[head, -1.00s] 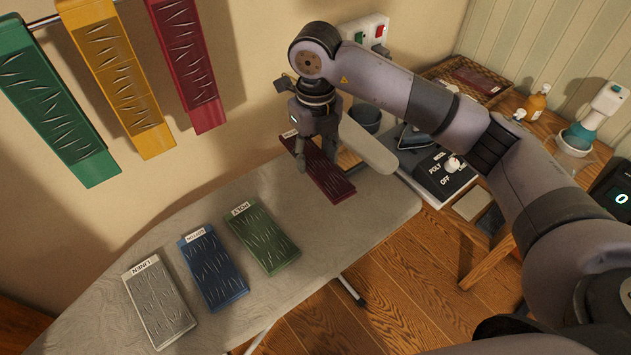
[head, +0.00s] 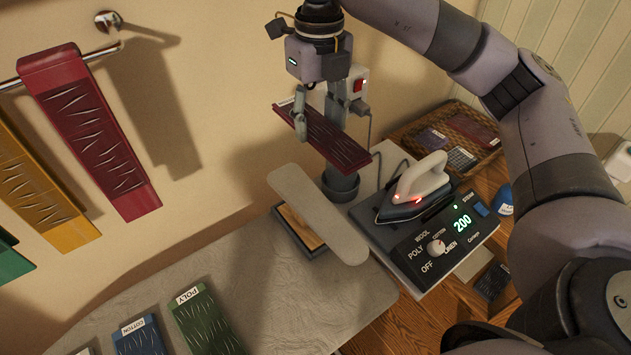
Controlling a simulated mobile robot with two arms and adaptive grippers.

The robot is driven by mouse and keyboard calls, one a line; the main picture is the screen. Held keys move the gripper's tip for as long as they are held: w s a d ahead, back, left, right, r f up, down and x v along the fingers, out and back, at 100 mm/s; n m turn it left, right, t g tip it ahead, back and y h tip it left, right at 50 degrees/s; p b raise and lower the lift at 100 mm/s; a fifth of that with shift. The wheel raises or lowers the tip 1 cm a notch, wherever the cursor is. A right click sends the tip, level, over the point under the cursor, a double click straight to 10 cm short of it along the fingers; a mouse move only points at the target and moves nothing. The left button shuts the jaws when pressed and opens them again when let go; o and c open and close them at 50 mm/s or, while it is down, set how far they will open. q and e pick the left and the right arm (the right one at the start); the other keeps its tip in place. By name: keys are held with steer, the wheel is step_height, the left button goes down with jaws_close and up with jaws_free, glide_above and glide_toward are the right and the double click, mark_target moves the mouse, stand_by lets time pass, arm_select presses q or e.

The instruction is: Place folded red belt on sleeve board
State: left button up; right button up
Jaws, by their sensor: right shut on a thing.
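The folded red belt (head: 325,140) is a flat dark red strip with slits and a small pale label at its far left end. My right gripper (head: 319,114) is shut on it and holds it in the air, a little tilted, near the wall. The sleeve board (head: 318,215) is a narrow pale padded board on a wooden stand at the far right end of the ironing board (head: 240,275). Its top is bare, and the belt appears above and behind it in the picture. My left gripper is not in view.
Green (head: 205,320) and blue (head: 138,340) pieces lie front left. Belts hang from a wall rail (head: 10,85).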

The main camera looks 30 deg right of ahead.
steer(key=shift+d+f, duration=0.1)
steer(key=shift+d, duration=0.05)
step_height(320, 180, down, 7)
steer(key=a, duration=0.1)
steer(key=p, duration=0.1)
glide_toward(316, 208)
steer(key=shift+f+p, duration=0.35)
steer(key=shift+f, duration=1.05)
step_height(316, 208, down, 3)
steer(key=shift+f+p, duration=0.25)
steer(key=shift+p, duration=0.25)
steer(key=shift+f, duration=0.15)
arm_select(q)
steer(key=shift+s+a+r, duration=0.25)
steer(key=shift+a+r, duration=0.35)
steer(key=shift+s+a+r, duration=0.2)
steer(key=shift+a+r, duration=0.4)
